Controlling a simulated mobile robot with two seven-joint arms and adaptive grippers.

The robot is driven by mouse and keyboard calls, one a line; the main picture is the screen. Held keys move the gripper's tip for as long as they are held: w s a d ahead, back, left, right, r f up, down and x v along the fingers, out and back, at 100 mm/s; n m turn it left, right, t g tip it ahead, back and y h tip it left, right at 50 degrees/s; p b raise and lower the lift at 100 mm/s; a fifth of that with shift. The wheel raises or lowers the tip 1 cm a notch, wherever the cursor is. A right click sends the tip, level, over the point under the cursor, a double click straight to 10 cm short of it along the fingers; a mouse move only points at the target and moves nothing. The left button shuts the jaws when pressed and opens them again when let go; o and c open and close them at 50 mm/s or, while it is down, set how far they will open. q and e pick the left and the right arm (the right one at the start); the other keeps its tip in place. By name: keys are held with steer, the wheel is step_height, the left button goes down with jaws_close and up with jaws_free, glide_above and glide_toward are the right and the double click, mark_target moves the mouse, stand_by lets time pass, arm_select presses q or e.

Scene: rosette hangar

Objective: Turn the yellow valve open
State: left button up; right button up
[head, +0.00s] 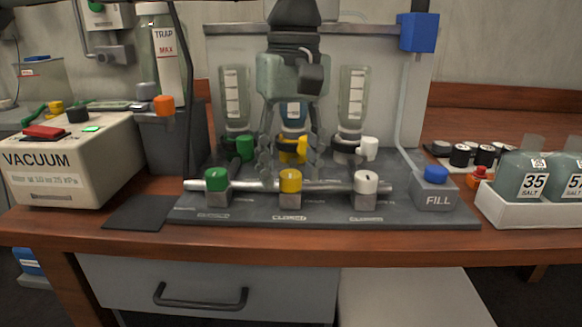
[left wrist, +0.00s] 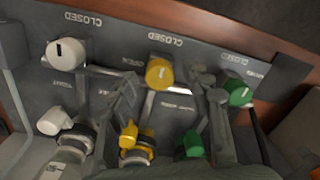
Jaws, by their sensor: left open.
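The yellow valve knob (head: 290,181) sits on the pale pipe at the middle of the dark panel, between a green and a white knob. A label reading CLOSED lies in front of it. My left gripper (head: 290,168) is open and hangs down just behind the knob. In the left wrist view, the yellow knob (left wrist: 159,73) lies just beyond the gap between the fingertips (left wrist: 164,82), with a finger to either side. I see no contact. A second yellow handle (head: 301,149) sits behind, under the middle bottle, partly hidden by my fingers. My right gripper is not in view.
The green knob (head: 217,180) and white knob (head: 366,183) stand close on either side. A FILL box (head: 435,188) is at right, a vacuum unit (head: 70,160) at left. The wooden table's front edge (head: 240,238) is clear.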

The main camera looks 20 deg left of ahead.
arm_select(q)
steer(key=shift+f, duration=0.2)
steer(key=shift+c, duration=0.5)
jaws_close()
